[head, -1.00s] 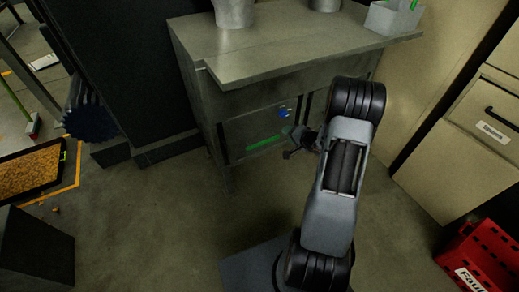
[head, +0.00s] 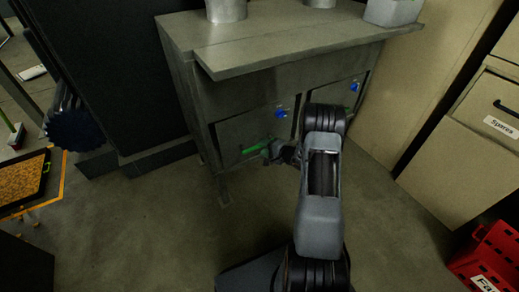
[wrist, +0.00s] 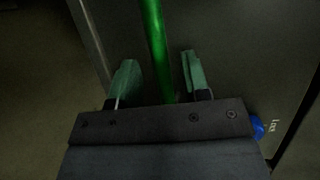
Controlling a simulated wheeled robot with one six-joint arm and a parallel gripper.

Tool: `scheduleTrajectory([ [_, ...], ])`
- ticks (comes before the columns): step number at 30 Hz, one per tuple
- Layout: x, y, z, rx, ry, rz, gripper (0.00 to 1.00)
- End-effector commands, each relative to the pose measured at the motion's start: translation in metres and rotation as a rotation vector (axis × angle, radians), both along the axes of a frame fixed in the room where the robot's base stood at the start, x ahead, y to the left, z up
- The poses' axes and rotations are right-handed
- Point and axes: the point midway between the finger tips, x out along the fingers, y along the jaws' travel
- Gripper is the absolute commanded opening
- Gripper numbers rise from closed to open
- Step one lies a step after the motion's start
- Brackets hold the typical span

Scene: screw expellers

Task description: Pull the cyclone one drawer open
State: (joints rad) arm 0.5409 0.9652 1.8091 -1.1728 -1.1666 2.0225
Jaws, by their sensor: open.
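A grey bench has a left drawer (head: 235,130) with a green bar handle (head: 254,147) and a blue round mark (head: 281,112). The drawer front looks flush with the bench, and I cannot read its label in the head view. My gripper (head: 268,152) is at the handle's right part. In the wrist view the green bar handle (wrist: 155,40) runs between the two open, pale green fingers of my gripper (wrist: 160,76), with a gap on each side. Part of the blue mark (wrist: 257,128) shows there beside small, unclear writing.
A right drawer (head: 335,98) with its own blue mark (head: 355,86) is partly hidden by my arm. The bench top (head: 290,45) overhangs the drawers. A beige cabinet (head: 470,150) and a red crate (head: 490,255) stand at right. The floor before the bench is clear.

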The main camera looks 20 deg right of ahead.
Motion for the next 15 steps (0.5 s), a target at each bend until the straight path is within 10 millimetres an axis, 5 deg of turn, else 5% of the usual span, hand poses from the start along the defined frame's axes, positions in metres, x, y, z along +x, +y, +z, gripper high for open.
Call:
scheduleTrajectory([
  [15, 0.025, 0.014, -0.007, -0.002, 0.000, -0.001, 0.43],
])
